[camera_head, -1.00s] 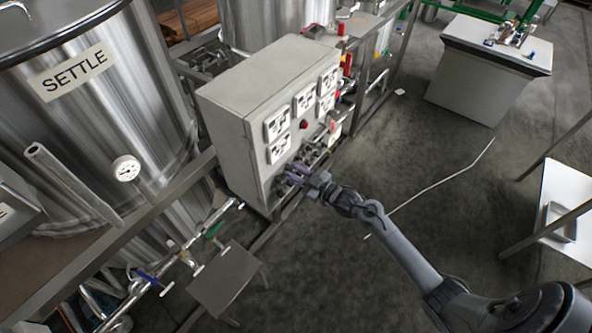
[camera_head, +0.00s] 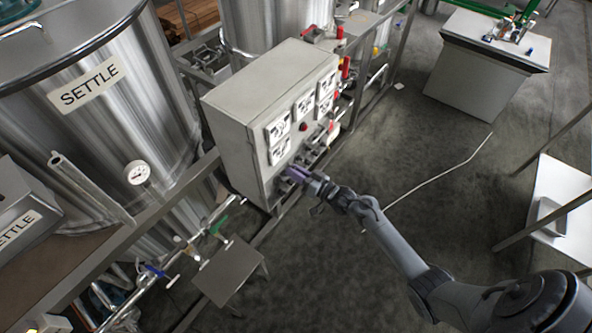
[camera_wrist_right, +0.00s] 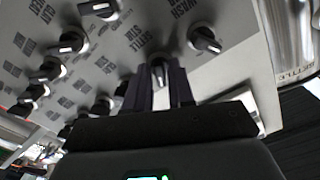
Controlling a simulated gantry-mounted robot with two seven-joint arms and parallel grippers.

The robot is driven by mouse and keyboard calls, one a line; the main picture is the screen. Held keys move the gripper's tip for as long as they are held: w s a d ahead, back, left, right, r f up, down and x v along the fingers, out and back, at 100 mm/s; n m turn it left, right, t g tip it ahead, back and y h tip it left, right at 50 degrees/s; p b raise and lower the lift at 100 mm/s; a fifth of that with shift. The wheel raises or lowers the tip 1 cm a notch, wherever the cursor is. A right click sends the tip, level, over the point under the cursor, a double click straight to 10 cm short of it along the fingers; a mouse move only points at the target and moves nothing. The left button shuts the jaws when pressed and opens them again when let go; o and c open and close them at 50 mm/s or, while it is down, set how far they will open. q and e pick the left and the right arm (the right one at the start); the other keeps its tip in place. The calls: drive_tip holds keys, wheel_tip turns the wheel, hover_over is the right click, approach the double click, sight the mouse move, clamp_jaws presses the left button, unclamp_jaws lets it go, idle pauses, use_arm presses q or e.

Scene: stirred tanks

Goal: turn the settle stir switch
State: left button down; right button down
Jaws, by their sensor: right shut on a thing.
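The grey control box (camera_head: 255,110) stands beside the frame in the head view, with gauges on its upper front and switches low down. In the right wrist view its panel shows several black rotary knobs with printed labels. My right gripper (camera_head: 295,173) is at the lower part of this front. In the right wrist view the right gripper (camera_wrist_right: 160,80) is shut on one black switch knob (camera_wrist_right: 158,62), a finger on each side. The label above that knob is upside down and small; it seems to read SETTLE STIR. My left gripper is out of view.
A steel tank (camera_head: 110,110) labelled SETTLE stands at the left, with a dial gauge (camera_head: 137,172) and pipes below. Neighbouring knobs (camera_wrist_right: 205,40) sit close on either side of the gripper. A small grey stool (camera_head: 228,270) stands below the box.

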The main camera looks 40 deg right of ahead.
drive_tip(key=shift+m, duration=0.3)
idle(0.4)
drive_tip(key=c, duration=1.2)
unclamp_jaws()
drive_tip(key=v, duration=1)
drive_tip(key=shift+s, duration=0.35)
drive_tip(key=shift+d, duration=0.15)
